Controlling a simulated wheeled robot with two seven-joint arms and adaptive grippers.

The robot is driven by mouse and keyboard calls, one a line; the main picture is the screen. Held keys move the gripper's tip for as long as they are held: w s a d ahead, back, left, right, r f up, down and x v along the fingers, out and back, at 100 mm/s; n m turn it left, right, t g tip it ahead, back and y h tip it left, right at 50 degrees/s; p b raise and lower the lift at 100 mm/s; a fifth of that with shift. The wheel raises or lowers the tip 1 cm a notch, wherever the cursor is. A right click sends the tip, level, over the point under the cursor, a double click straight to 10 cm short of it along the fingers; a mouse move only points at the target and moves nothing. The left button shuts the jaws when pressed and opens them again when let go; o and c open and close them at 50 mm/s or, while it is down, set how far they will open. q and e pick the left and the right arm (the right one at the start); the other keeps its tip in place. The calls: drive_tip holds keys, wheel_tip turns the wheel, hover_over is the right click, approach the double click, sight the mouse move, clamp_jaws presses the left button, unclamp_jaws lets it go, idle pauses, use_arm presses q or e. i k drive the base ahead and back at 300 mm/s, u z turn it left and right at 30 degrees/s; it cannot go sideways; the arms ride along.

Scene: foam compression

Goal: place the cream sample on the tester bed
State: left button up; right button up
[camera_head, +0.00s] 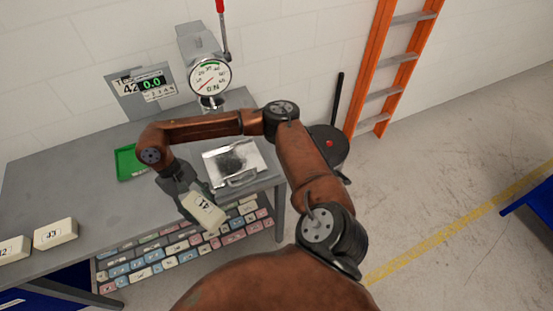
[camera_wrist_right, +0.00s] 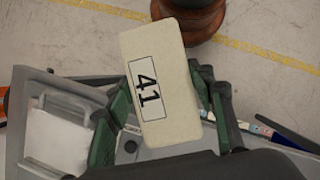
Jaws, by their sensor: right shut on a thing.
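A cream sample (camera_head: 206,211) marked 41 is held in my right gripper (camera_head: 193,200), in front of the table's front edge and above the lower shelf. In the right wrist view the sample (camera_wrist_right: 162,75) sits between the green-padded fingers (camera_wrist_right: 160,108), its label facing the camera. The tester bed (camera_head: 250,157) is a shiny metal plate with a dark patch in its middle, to the right of and behind the gripper. No sample shows on it. My left gripper is not in view.
Two other cream blocks, one (camera_head: 55,234) marked 43 and one (camera_head: 12,250) partly cut off, lie on the table (camera_head: 60,190) at left. A green tray (camera_head: 128,163) lies behind my gripper. The dial gauge (camera_head: 210,78) stands behind the bed. Several coloured blocks fill the shelf below.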

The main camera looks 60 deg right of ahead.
sight(235, 162)
drive_tip(key=z, duration=1.05)
drive_tip(key=i, duration=0.15)
